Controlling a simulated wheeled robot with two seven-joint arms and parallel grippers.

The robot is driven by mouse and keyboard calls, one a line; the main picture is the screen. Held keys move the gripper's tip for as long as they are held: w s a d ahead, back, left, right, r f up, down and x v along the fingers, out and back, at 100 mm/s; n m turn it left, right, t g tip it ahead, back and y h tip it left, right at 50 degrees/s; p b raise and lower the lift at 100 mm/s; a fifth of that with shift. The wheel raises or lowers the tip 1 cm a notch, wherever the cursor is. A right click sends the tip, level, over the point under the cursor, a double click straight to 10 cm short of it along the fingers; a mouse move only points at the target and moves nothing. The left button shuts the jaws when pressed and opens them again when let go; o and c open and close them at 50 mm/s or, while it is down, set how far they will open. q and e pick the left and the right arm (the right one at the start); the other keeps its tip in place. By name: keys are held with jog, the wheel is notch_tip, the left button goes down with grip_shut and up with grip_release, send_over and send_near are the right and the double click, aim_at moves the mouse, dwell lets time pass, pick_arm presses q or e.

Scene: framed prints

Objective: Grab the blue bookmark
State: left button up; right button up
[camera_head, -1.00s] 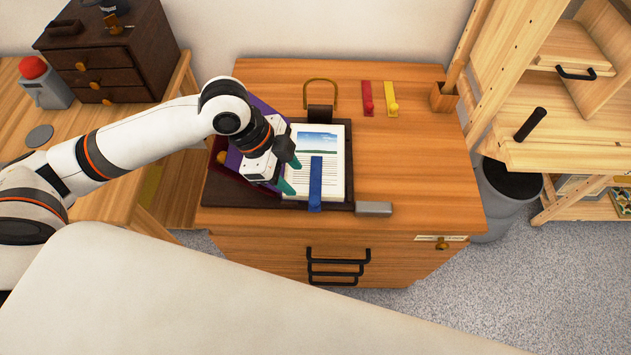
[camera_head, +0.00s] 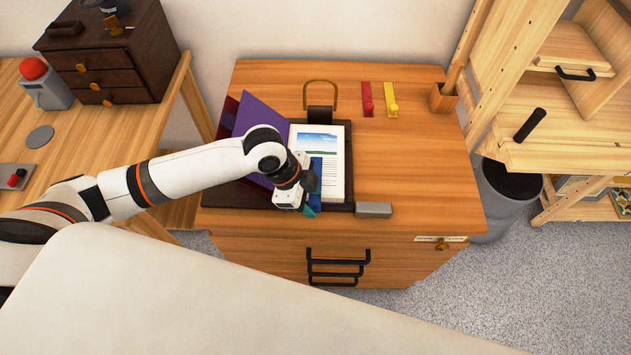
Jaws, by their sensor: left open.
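The blue bookmark (camera_head: 316,169) lies on the right page of an open book (camera_head: 333,165) on the wooden cabinet top. Its lower part is hidden behind my left gripper. My left gripper (camera_head: 312,198) is open, over the lower end of the bookmark, with its teal fingertips near the book's front edge. I cannot tell whether the fingers touch the bookmark. My right gripper is not in view.
Red (camera_head: 367,100) and yellow (camera_head: 391,100) bookmarks lie at the back right. A grey block (camera_head: 373,210) sits by the front edge. The right of the cabinet top (camera_head: 425,165) is clear.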

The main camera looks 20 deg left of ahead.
pick_arm(q)
jog(key=shift+f, duration=0.1)
jog(key=shift+c, duration=0.5)
grip_shut()
